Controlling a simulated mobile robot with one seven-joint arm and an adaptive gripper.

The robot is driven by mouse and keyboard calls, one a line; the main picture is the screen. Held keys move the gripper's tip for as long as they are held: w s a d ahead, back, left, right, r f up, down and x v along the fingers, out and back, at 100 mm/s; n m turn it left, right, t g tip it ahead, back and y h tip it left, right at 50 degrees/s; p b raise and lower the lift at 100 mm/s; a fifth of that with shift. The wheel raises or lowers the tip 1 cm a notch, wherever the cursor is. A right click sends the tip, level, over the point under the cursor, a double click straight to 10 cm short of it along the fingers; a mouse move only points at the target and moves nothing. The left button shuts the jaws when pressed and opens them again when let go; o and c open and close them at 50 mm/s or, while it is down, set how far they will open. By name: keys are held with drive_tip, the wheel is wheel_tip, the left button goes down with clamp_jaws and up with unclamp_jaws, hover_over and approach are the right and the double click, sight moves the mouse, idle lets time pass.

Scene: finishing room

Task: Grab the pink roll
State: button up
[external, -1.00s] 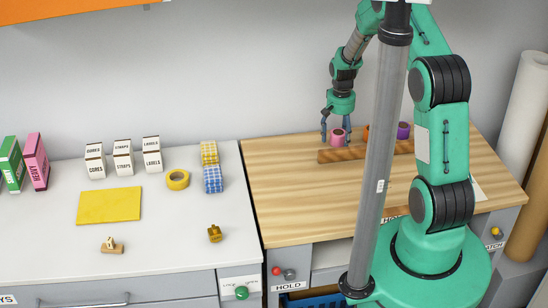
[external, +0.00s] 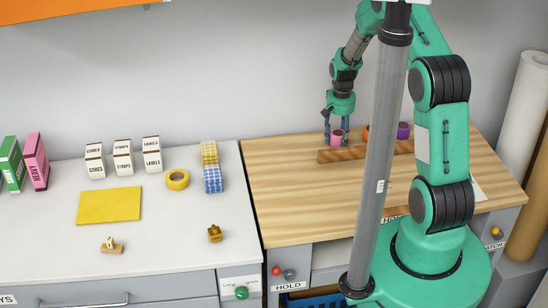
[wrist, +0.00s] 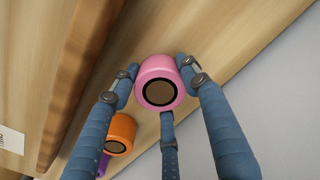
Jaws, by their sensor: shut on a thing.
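The pink roll (wrist: 159,82) sits between the fingers of my gripper (wrist: 160,78) in the wrist view. Its round end with a dark ring and brown core faces the camera. In the external view the pink roll (external: 337,137) is near the left end of a wooden strip on the wood-topped table, with my gripper (external: 337,134) above and around it. My gripper is shut on the roll. Whether the roll touches the table or strip is hard to tell.
An orange roll (wrist: 118,133) and a purple roll (wrist: 103,165) stand in line beside it. The wooden strip (external: 336,155) runs in front of the rolls. The wall is close behind. The table's (external: 300,200) front left is clear.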

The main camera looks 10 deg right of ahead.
sight(341, 132)
drive_tip(key=shift+s+r+p, duration=0.15)
drive_tip(key=shift+r+p, duration=0.15)
drive_tip(key=shift+r, duration=0.5)
wheel_tip(341, 132, up, 6)
drive_tip(key=shift+f+p, duration=0.2)
drive_tip(key=shift+p, duration=0.3)
drive_tip(key=s+p, duration=0.1)
drive_tip(key=s, duration=1.8)
drive_tip(key=shift+s, duration=0.35)
